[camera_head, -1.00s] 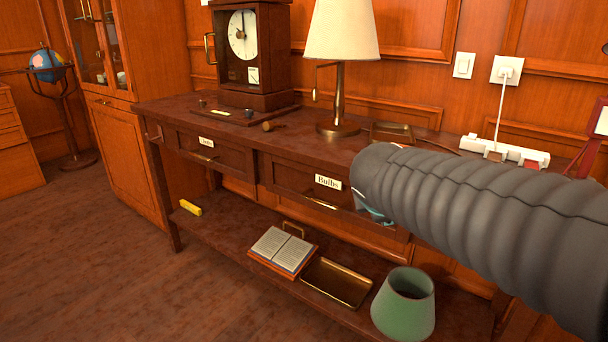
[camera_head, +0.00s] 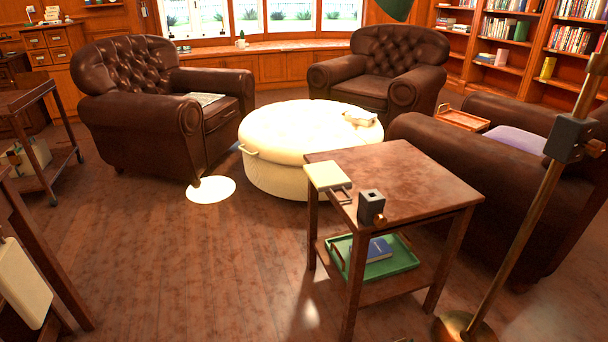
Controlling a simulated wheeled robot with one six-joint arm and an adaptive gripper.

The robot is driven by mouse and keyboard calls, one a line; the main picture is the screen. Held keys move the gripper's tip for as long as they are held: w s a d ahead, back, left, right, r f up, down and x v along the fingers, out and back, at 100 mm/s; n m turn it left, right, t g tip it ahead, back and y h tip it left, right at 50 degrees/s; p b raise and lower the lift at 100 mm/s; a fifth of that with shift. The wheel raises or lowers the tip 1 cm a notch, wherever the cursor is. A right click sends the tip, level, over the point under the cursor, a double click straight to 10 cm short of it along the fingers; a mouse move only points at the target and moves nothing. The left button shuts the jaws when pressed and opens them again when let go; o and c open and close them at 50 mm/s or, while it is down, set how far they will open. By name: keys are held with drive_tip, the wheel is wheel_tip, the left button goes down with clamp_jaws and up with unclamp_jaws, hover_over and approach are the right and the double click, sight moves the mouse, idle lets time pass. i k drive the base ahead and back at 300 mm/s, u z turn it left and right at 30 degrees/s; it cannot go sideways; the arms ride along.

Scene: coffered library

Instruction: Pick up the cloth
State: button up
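No thing in the current head view is clearly a cloth. A small pale, uneven item (camera_head: 360,118) lies on the right part of the round cream ottoman (camera_head: 275,165); I cannot tell whether it is fabric. A smooth lavender item (camera_head: 516,139), perhaps a cushion or folded fabric, lies on the seat of the right brown armchair (camera_head: 440,150). My gripper is not in view.
A small two-tier wooden table (camera_head: 425,185) stands in front, with a green tray (camera_head: 395,262) on its lower shelf. A brass pole (camera_head: 515,230) rises at right. Another armchair (camera_head: 135,130) stands at left. Open floor (camera_head: 180,260) lies at front left.

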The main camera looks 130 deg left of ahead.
sight(326, 176)
drive_tip(key=u, duration=1.8)
drive_tip(key=i, duration=0.65)
drive_tip(key=z, duration=0.6)
drive_tip(key=k, duration=1.35)
drive_tip(key=z, duration=0.05)
